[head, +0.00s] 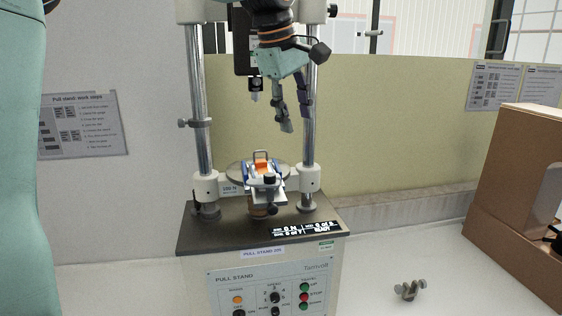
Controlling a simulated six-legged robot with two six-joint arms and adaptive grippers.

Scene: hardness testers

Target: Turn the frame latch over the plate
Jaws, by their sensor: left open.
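A pull stand (262,244) with two chrome columns stands in the middle of the head view. On its round grey table (235,170) sits a small fixture (265,193) with white and blue parts and dark knobs. An orange piece (261,167) lies in the fixture. A thin grey loop, seemingly the frame latch (260,153), stands up behind the orange piece; its exact tilt is too small to tell. The plate is hard to make out. My left gripper (296,119) is open and empty, pointing down, above and right of the fixture, apart from it. My right gripper is out of view.
The chrome columns (198,100) flank the fixture, and a dark upper probe (255,88) hangs above it. A front panel (270,290) carries buttons. A small metal part (409,290) lies on the white surface at right. A brown box (520,200) stands far right.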

